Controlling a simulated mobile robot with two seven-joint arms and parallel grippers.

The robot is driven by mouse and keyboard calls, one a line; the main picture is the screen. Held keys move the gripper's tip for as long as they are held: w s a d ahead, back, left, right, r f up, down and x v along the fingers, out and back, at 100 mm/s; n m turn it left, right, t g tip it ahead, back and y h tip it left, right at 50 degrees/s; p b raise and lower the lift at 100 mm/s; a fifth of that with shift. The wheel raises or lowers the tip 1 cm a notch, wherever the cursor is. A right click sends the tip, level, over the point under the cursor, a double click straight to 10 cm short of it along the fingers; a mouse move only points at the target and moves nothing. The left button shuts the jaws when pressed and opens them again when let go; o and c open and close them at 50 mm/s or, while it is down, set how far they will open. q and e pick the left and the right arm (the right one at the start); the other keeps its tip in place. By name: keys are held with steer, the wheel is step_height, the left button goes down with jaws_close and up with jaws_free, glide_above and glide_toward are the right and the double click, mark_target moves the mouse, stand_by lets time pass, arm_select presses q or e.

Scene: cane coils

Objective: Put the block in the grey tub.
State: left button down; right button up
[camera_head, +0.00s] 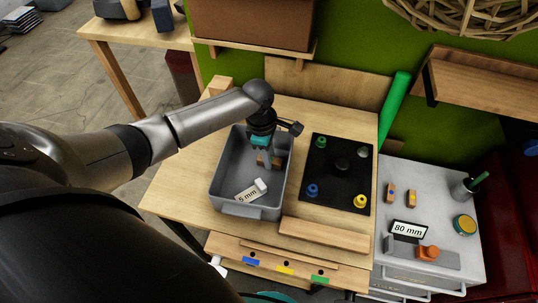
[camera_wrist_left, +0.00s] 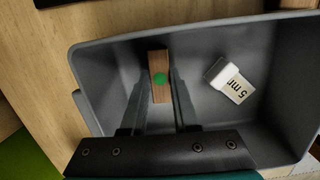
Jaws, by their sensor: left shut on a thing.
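The block (camera_wrist_left: 159,86) is a brown wooden piece with a green dot on its end. It shows between the fingers of my left gripper (camera_wrist_left: 160,98) in the left wrist view. In the head view my left gripper (camera_head: 265,158) reaches down over the grey tub (camera_head: 222,178), shut on the block, which is partly hidden by the fingers. The block is within the tub's outline, near its back right side; I cannot tell whether it touches the floor of the tub. The tub stands on the wooden table. My right gripper is not in view.
A white piece with a "5 mm" label (camera_head: 251,191) lies inside the tub. Right of the tub is a black board (camera_head: 338,184) with coloured pegs. A grey cabinet (camera_head: 440,195) with small items and an "80 mm" sign stands further right.

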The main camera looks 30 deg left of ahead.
arm_select(q)
steer(key=shift+f, duration=0.1)
steer(key=c, duration=0.7)
jaws_free()
steer(key=r, duration=0.4)
steer(key=a+r+p, duration=0.1)
steer(key=r, duration=0.3)
steer(key=r+p, duration=0.1)
steer(key=r, duration=0.3)
steer(key=shift+s+a+r, duration=0.15)
steer(key=shift+s+a, duration=0.05)
steer(key=shift+s, duration=0.1)
